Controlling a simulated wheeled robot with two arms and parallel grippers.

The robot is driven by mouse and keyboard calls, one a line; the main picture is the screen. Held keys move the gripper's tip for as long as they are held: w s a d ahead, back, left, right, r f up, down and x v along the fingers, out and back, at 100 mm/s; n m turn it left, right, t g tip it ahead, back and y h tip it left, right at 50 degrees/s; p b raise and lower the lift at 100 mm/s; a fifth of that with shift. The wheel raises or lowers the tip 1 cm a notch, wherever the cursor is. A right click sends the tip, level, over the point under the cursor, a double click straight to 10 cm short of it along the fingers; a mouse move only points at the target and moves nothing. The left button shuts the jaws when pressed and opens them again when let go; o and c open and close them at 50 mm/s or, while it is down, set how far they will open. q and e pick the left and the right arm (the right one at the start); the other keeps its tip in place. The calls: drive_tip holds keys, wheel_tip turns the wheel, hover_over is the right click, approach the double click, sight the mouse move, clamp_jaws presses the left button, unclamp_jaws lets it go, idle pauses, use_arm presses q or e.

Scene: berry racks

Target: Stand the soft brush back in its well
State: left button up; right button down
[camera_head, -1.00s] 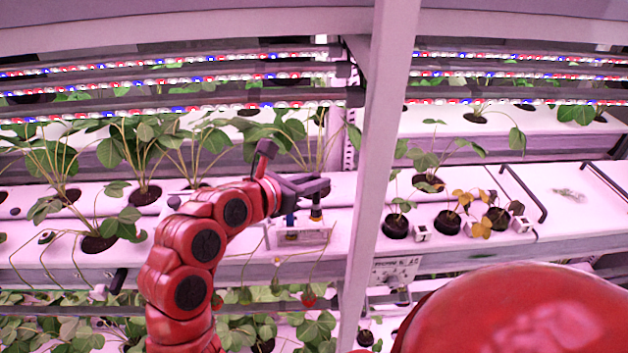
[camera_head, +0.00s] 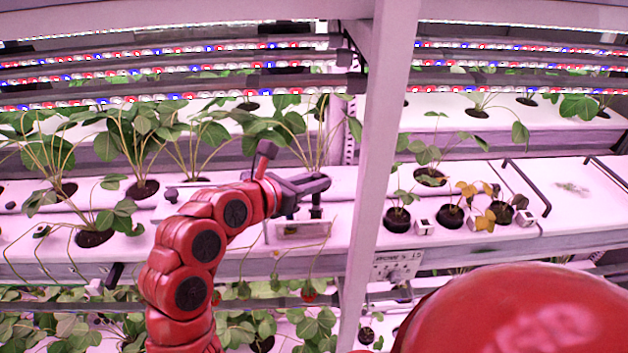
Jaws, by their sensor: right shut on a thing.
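The brush looks roughly upright over the right part of the holder. I cannot tell whether its lower end is inside a well. The wells are too small to make out. My left gripper is not in view.
A pale upright post (camera_head: 371,150) stands close to the right of the gripper. Leafy plants (camera_head: 140,140) stand behind and to the left. Potted plants and small white blocks (camera_head: 424,226) sit right of the post. Thin stems with berries (camera_head: 309,293) hang below the ledge.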

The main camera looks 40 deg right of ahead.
sight(314, 204)
drive_tip(key=shift+f+b, duration=1.35)
drive_tip(key=shift+f, duration=0.2)
drive_tip(key=c, duration=0.7)
unclamp_jaws()
drive_tip(key=shift+o, duration=0.2)
drive_tip(key=o, duration=0.3)
drive_tip(key=shift+o, duration=0.2)
drive_tip(key=shift+r, duration=0.1)
drive_tip(key=shift+r+p, duration=0.65)
drive_tip(key=shift+r, duration=2.3)
